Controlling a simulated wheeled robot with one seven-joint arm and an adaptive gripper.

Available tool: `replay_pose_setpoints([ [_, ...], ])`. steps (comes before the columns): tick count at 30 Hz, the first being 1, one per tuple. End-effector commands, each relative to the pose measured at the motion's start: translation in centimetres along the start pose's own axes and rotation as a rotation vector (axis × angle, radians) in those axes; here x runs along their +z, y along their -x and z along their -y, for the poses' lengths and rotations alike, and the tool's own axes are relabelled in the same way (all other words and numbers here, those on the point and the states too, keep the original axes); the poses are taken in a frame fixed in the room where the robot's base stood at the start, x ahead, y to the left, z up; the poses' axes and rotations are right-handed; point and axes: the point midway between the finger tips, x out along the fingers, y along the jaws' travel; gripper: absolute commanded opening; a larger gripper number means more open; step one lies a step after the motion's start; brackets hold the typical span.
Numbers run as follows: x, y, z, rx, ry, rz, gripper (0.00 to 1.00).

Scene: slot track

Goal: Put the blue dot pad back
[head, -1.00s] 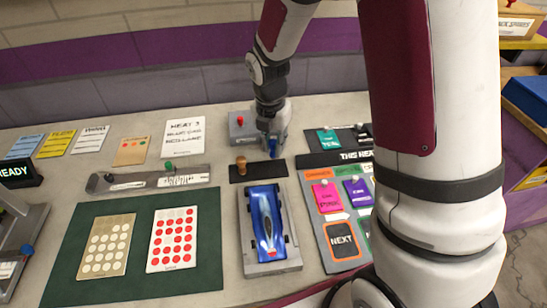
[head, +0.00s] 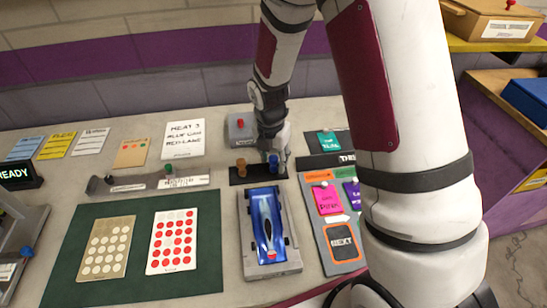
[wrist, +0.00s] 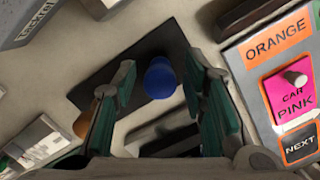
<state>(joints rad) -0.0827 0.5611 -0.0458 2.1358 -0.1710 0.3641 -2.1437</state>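The blue dot pad (head: 273,161), a small piece with a round blue knob, stands upright on a black strip (head: 254,181) behind the blue car. In the wrist view the blue knob (wrist: 160,78) sits between my two green-padded fingers, with a gap visible on each side. My gripper (head: 273,152) is open around the pad, low over the strip. In the wrist view my gripper (wrist: 160,80) partly hides the strip. An orange-brown dot pad (head: 241,167) stands on the same strip, to the left of the blue one.
The blue car (head: 266,222) lies on a grey stand just in front of the strip. A grey box with a red button (head: 240,127) is behind. A green mat (head: 65,270) with two dot cards is left. The board with pink and purple cards (head: 343,265) is right.

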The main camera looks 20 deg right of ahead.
Motion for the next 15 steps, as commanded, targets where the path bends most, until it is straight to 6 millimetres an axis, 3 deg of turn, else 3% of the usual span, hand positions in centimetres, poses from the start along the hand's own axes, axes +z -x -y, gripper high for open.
replay_pose_setpoints([
  [8, 0.0, 0.1, 0.0, 0.000, 0.000, 0.001, 0.41],
  [15, 0.1, 2.7, -0.1, 0.004, -0.001, 0.003, 0.41],
])
